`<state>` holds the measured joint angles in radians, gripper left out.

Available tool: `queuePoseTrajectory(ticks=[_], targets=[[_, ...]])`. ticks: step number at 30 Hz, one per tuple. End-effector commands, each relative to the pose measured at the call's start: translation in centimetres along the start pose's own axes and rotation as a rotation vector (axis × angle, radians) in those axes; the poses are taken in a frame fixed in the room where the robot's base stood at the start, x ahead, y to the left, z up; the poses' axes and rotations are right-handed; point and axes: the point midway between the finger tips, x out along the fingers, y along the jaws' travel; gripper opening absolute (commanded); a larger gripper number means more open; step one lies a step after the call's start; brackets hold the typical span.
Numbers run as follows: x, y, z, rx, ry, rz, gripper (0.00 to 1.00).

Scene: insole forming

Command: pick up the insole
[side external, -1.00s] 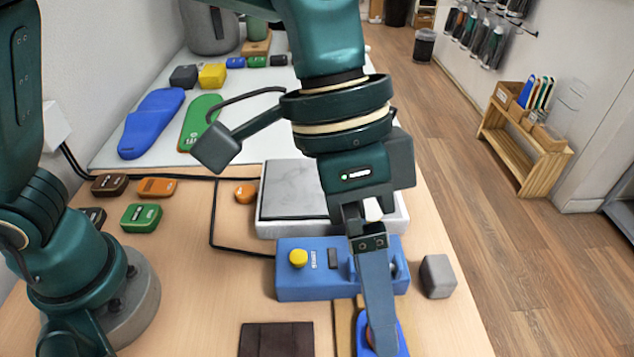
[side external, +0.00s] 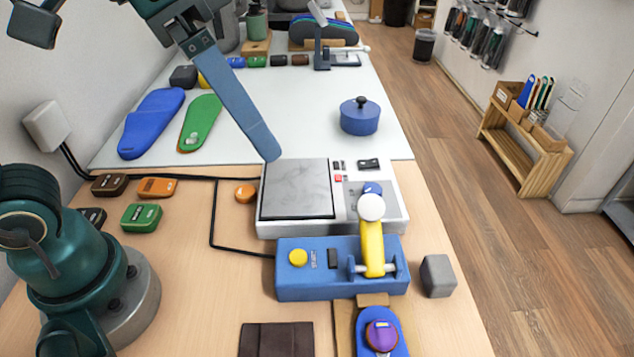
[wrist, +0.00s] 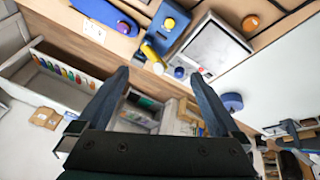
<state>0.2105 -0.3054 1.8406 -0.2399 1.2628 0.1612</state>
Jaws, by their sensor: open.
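A blue insole (side external: 397,342) lies at the front edge of the side view on a wooden strip, with a round purple-topped piece (side external: 381,335) on it. It also shows at the top left of the wrist view (wrist: 100,12). Another blue insole (side external: 150,125) and a green insole (side external: 199,122) lie side by side on the white surface at the left. My gripper (wrist: 160,73) is open and empty, its two fingers wide apart in the wrist view. In the side view one finger (side external: 272,157) shows, raised near the plate's back left corner, far from the front insole.
A blue start box (side external: 290,283) with a yellow lever (side external: 372,245) stands behind the front insole. Behind it is a white plate unit (side external: 350,222). A blue lidded pot (side external: 360,120), a grey block (side external: 438,276) and a dark mat (side external: 277,340) stand nearby. A black cable crosses the table.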

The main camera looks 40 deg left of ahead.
Motion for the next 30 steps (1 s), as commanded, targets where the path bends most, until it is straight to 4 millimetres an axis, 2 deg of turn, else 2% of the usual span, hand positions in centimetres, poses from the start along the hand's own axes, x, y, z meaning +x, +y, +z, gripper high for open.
queuePoseTrajectory(ticks=[3,6,12,16,30], targets=[[0.3,-3.3,2.9,-0.110,0.069,-0.113,1.00],[1.2,-5.5,5.3,-0.181,0.108,-0.198,1.00],[3.3,-7.9,8.6,-0.248,0.137,-0.298,1.00],[4.3,-8.5,9.3,-0.256,0.131,-0.319,1.00],[4.2,-8.6,8.9,-0.272,0.149,-0.320,1.00]])
